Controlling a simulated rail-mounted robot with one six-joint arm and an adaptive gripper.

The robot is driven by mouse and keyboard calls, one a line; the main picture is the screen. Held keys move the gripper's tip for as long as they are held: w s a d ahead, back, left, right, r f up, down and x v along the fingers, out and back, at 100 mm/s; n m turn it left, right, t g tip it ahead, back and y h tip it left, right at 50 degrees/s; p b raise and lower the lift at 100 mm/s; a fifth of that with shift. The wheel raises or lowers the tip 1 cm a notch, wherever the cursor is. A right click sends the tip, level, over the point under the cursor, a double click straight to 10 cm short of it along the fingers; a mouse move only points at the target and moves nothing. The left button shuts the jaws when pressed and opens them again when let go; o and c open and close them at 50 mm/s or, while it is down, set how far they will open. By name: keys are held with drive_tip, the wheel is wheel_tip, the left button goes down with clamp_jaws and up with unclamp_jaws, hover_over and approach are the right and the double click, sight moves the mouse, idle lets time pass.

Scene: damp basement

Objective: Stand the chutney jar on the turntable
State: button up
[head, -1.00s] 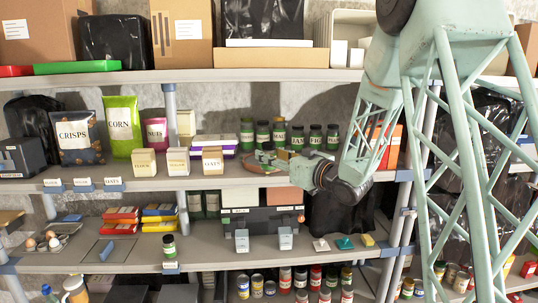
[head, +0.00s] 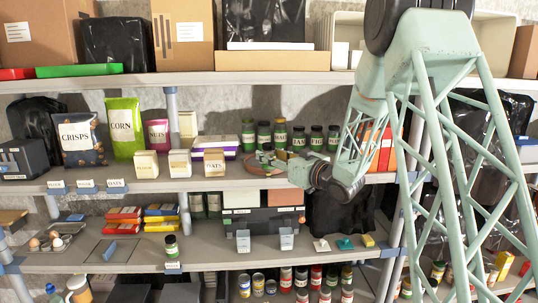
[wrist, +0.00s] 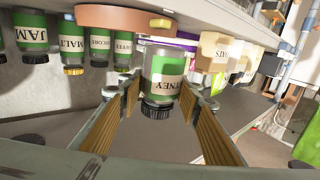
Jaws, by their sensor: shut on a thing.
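The chutney jar (wrist: 163,75) has a green label and a black lid. In the wrist view, which shows things upside down, it stands between the wood-coloured finger pads of my gripper (wrist: 160,105), which is shut on it. The round brown turntable (wrist: 112,18) shows at the top of that view, close by the jar's base. I cannot tell whether they touch. In the head view, my gripper (head: 272,160) reaches left over the middle shelf by the row of jars. The turntable and held jar are small and partly hidden there.
Green-labelled jars, including jam (head: 298,139) and fig (head: 316,139), stand behind my gripper. The oats box (head: 214,162) is to its left, with bare shelf in front. Another green-labelled jar (head: 171,246) stands on the shelf below. Orange-red binders (head: 380,149) are at the right.

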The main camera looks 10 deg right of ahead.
drive_tip(key=shift+w+d+f+p, duration=0.1)
drive_tip(key=shift+w+p, duration=0.3)
drive_tip(key=shift+w, duration=0.4)
drive_tip(key=shift+w+d+f+p, duration=0.1)
drive_tip(key=shift+w+p, duration=0.3)
drive_tip(key=shift+w, duration=0.4)
drive_tip(key=shift+w+d+f+b, duration=0.1)
drive_tip(key=shift+w+f+b, duration=0.05)
drive_tip(key=shift+w, duration=0.6)
drive_tip(key=shift+w+d+f+b, duration=0.1)
drive_tip(key=shift+w+f+b, duration=0.1)
drive_tip(key=shift+w, duration=0.55)
drive_tip(key=shift+w+d+f+b, duration=0.1)
drive_tip(key=shift+w+b, duration=0.05)
drive_tip(key=shift+w, duration=0.6)
drive_tip(key=shift+w, duration=0.15)
drive_tip(key=shift+f+b, duration=0.3)
drive_tip(key=shift+b, duration=0.25)
drive_tip(key=o, duration=1.1)
drive_tip(key=o, duration=0.5)
